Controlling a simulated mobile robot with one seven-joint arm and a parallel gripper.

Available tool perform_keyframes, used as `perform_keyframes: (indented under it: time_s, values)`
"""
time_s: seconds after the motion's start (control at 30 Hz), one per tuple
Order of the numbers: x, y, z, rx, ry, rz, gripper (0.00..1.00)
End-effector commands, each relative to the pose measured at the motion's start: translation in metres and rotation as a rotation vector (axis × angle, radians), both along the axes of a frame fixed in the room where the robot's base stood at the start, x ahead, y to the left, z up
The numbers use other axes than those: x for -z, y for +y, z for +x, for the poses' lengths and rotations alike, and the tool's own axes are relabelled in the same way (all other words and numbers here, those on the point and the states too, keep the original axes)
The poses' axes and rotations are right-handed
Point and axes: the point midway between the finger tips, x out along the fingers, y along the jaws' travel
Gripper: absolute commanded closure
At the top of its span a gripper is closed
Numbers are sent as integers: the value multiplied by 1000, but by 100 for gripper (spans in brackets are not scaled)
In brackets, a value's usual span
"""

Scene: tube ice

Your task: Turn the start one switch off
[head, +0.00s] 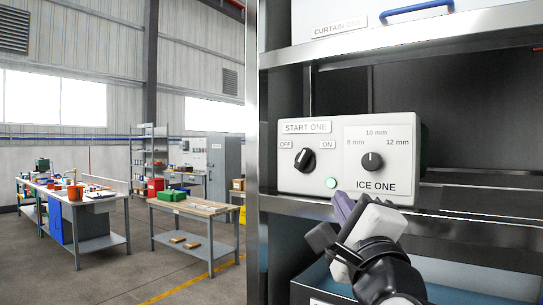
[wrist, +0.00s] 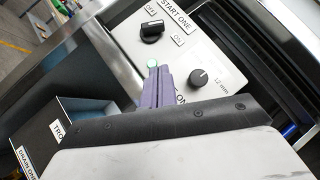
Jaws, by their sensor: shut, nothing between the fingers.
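The start one switch (head: 305,160) is a black rotary knob under a START ONE label, between OFF on its left and ON on its right. It sits at a slant, and I cannot tell which end is its pointer. It also shows in the wrist view (wrist: 152,32). A green lamp (head: 332,183) is lit below and right of it. My gripper (head: 342,202) has purple fingers, shut and empty, in front of the panel's lower edge. In the wrist view the fingertips (wrist: 154,72) appear just below the lamp, apart from the knob.
The white ICE ONE panel (head: 290,182) also has a black size knob (head: 372,161) marked in mm. A metal shelf edge (head: 450,227) runs under it, and a shelf with a CURTAIN label (head: 340,27) lies above. A blue-lined bin (head: 318,284) is below. Workbenches stand far left.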

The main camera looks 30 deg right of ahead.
Motion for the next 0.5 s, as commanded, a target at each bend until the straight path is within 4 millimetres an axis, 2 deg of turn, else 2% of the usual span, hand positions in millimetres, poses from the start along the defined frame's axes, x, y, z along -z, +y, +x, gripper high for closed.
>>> perform_keyframes:
  time_s: [0.03,0.13,0.5]
  values:
    - [0,-7,-8,-4,-4,30,100]
    - [3,-13,-15,-13,-5,61,100]
    - [3,-14,-13,-16,-3,67,100]
